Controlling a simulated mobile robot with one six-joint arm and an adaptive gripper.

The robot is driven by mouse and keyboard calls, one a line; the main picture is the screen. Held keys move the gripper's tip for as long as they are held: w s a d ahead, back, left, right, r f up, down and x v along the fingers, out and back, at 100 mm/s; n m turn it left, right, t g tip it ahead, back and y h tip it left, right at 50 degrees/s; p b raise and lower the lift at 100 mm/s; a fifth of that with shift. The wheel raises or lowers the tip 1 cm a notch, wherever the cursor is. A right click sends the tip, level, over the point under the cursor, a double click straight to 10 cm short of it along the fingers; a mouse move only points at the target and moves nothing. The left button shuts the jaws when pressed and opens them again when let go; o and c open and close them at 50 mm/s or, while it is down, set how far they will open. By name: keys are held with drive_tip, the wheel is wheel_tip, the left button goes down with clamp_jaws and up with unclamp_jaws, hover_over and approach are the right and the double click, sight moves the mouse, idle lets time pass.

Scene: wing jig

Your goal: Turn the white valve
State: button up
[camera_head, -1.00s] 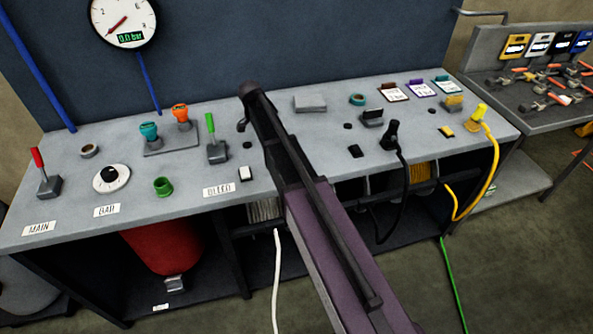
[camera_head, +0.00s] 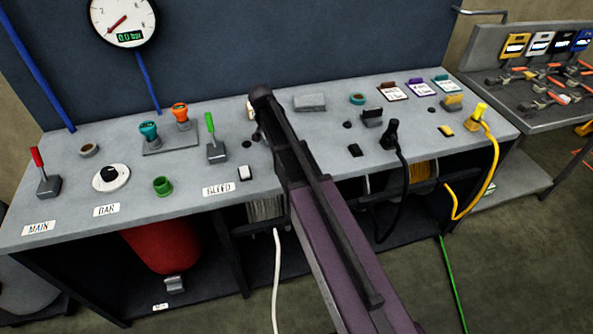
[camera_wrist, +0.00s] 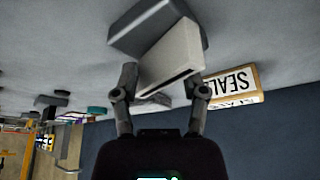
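The white valve handle (camera_wrist: 170,58) is a white block on a grey base (camera_wrist: 150,22) in the wrist view. My gripper (camera_wrist: 165,84) is open, with one finger at each side of the handle's near end. I cannot tell whether either finger touches it. In the head view a sliver of white (camera_head: 250,112) shows at the left of my dark wrist, probably the same handle.
On the bench (camera_head: 90,205), a green lever (camera_head: 211,124) and an orange-topped part (camera_head: 181,114) stand to the left. A black-handled valve (camera_head: 372,114) and a black plug (camera_head: 390,134) stand to the right.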

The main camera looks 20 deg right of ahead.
drive_tip(key=n+y, duration=0.1)
drive_tip(key=n, duration=0.2)
drive_tip(key=shift+n+t, duration=0.3)
drive_tip(key=shift+n+y, duration=0.9)
drive_tip(key=shift+n, duration=0.9)
drive_tip(key=p+v, duration=1.3)
drive_tip(key=v, duration=0.1)
drive_tip(key=s+f+g+b, duration=0.2)
drive_tip(key=s, duration=1)
drive_tip(key=s+f+g+b, duration=0.1)
drive_tip(key=s+f+g, duration=0.1)
drive_tip(key=s, duration=1)
drive_tip(key=shift+f+b, duration=0.35)
drive_tip(key=shift+f, duration=0.2)
drive_tip(key=w+r+m+p, duration=0.3)
drive_tip(key=w, duration=1.1)
drive_tip(key=w+r+m+p, duration=0.3)
drive_tip(key=w+m, duration=0.1)
drive_tip(key=w, duration=1.1)
drive_tip(key=shift+m, duration=0.3)
drive_tip(key=shift+w, duration=0.1)
